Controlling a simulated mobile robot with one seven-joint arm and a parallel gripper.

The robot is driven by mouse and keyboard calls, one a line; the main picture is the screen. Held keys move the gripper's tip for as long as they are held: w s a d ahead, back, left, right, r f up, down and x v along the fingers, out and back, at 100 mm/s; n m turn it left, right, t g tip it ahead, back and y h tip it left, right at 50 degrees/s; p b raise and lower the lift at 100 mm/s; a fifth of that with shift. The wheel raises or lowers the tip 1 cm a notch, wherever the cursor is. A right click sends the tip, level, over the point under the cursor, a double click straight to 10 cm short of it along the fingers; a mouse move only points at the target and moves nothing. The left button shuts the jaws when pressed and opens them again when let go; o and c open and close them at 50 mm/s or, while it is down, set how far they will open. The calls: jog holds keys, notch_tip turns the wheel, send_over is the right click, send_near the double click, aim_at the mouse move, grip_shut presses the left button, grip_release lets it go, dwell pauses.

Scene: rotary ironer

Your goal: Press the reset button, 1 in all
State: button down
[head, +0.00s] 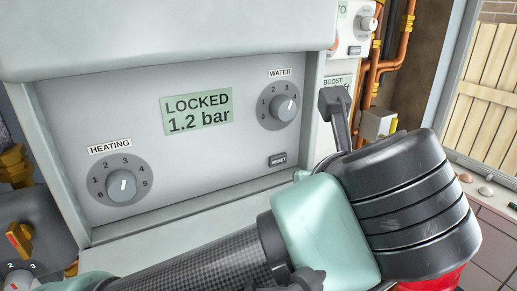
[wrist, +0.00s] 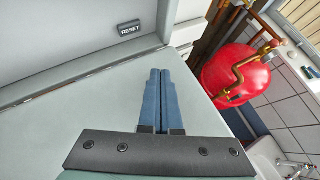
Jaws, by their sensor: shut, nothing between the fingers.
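The reset button (head: 277,160) is a small dark rectangle marked RESET, low on the right of the grey front panel, below the WATER dial. It also shows in the wrist view (wrist: 129,28), at the upper left. My gripper (wrist: 161,72) is shut and empty, its two blue fingers side by side. In the wrist view the fingertips appear below and to the right of the button, apart from it. In the head view my wrist is at the lower right and the fingers cannot be made out. The display (head: 198,111) reads LOCKED 1.2 bar.
The panel also has a WATER dial (head: 284,107) and a HEATING dial (head: 122,184). The casing overhangs the panel at the top, with a raised edge along its right side. A red tank (wrist: 240,78) with copper pipes stands to the right in the wrist view.

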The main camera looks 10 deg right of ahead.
aim_at(284, 164)
jog(key=shift+w+a, duration=0.4)
jog(key=shift+w, duration=0.5)
jog(key=shift+w+a, duration=0.35)
jog(key=shift+w, duration=0.6)
jog(key=shift+w+a, duration=0.4)
jog(key=shift+w, duration=0.5)
jog(key=shift+w, duration=0.1)
jog(key=shift+w+a+p, duration=0.15)
jog(key=shift+w+p, duration=0.15)
jog(key=shift+w+a, duration=0.15)
jog(key=shift+w, duration=0.2)
dwell(0.4)
dwell(0.4)
jog(key=shift+s+d, duration=0.3)
jog(key=shift+s, duration=0.45)
jog(key=shift+s+d, duration=0.35)
jog(key=shift+s, duration=0.4)
jog(key=shift+s+d, duration=0.3)
jog(key=shift+s, duration=0.5)
jog(key=shift+s+d, duration=0.35)
jog(key=shift+s, duration=0.4)
